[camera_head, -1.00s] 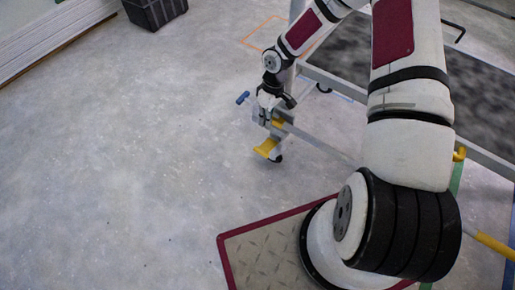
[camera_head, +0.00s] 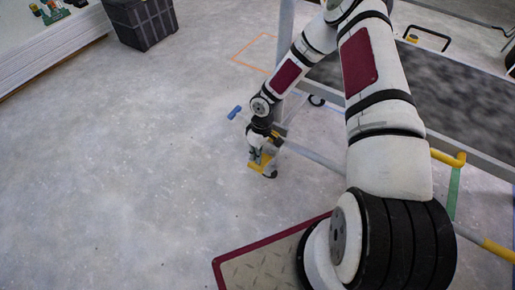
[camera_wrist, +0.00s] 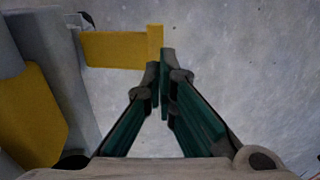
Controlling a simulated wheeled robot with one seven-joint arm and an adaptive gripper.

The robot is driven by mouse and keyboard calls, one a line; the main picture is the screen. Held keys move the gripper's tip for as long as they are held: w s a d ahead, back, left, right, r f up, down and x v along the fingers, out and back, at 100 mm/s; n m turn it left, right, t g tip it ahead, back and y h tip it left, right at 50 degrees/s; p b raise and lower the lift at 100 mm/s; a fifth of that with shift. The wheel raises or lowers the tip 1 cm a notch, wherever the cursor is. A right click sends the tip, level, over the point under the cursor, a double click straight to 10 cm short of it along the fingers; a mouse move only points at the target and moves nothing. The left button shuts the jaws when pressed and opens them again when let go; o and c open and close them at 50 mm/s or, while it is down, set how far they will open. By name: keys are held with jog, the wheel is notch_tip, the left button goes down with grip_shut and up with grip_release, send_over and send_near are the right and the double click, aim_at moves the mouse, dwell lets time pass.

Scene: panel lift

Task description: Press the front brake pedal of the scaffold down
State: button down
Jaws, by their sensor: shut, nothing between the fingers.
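The yellow front brake pedal (camera_head: 261,163) sits low by the scaffold's (camera_head: 315,156) near corner caster (camera_head: 270,174). In the wrist view the pedal (camera_wrist: 112,50) reaches right from the grey caster bracket and ends in a short yellow crosspiece. My gripper (camera_head: 257,160) points down at the pedal. In the wrist view its shut, empty fingertips (camera_wrist: 161,66) overlap the lower edge of the crosspiece. I cannot tell whether they touch it. My gripper hides part of the pedal in the head view, so its tilt is unclear.
A small blue part (camera_head: 235,112) shows just left of my wrist. A dark crate (camera_head: 140,22) stands at the back left. An orange outline (camera_head: 250,52) marks the floor behind the arm. Yellow-ended scaffold bars (camera_head: 448,158) are at the right. The floor on the left is clear.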

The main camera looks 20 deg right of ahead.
aim_at(255, 167)
jog(key=shift+s+a+f+b, duration=0.15)
jog(key=shift+f+b, duration=0.1)
jog(key=shift+f, duration=0.6)
jog(key=shift+s+a+f+b, duration=0.1)
jog(key=shift+a+f+b, duration=0.1)
jog(key=shift+f, duration=0.6)
